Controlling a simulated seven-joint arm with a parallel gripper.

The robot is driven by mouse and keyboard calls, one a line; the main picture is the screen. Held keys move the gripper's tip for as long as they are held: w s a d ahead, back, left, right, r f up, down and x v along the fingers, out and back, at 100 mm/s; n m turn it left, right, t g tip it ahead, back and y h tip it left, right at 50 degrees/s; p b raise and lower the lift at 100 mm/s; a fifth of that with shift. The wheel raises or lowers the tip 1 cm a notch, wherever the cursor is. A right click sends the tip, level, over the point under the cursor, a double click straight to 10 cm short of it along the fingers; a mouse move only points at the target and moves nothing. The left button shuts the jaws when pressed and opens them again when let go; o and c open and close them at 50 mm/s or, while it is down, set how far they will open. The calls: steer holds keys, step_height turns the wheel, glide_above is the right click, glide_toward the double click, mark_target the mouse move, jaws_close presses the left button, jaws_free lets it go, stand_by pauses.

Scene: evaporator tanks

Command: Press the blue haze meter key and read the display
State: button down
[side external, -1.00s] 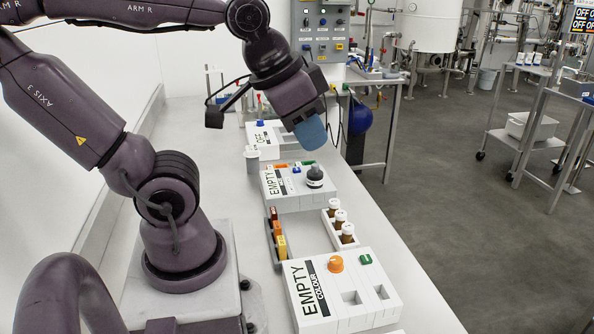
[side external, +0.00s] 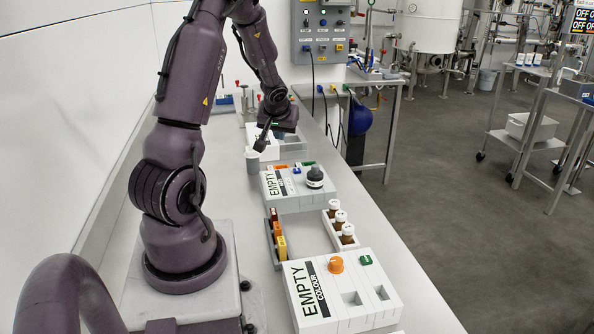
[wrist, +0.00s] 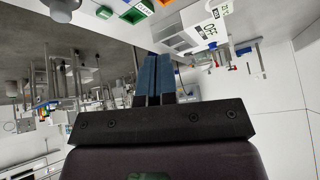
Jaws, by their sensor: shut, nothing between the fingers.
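Two units have a blue part, and I cannot read which is the haze meter. The far white unit (side external: 292,143) is partly hidden behind my wrist; its blue part does not show in the side view. In the wrist view a white unit (wrist: 186,38) reads OFF, with a small blue part (wrist: 213,45) beside it. The middle white unit (side external: 304,199) reads EMPTY and carries a blue key (side external: 297,170). My gripper (wrist: 154,60) is shut and empty, blue fingers together.
A grey cup (side external: 253,162) stands left of the far unit. A vial rack (side external: 349,238), a tray of coloured blocks (side external: 280,246) and a COLOUR unit (side external: 330,310) are nearer. A control panel (side external: 322,35) stands behind.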

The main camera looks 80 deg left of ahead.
steer(key=a+f+n+t, duration=0.2)
steer(key=a+f, duration=0.2)
steer(key=a, duration=0.1)
step_height(320, 180, up, 2)
steer(key=n+t, duration=0.2)
steer(key=t, duration=0.1)
glide_above(295, 169)
steer(key=shift+d+r+h, duration=0.15)
steer(key=shift+r+h, duration=0.05)
steer(key=shift+h, duration=0.1)
steer(key=shift+f, duration=4.4)
steer(key=shift+f, duration=0.1)
steer(key=shift+f, duration=0.3)
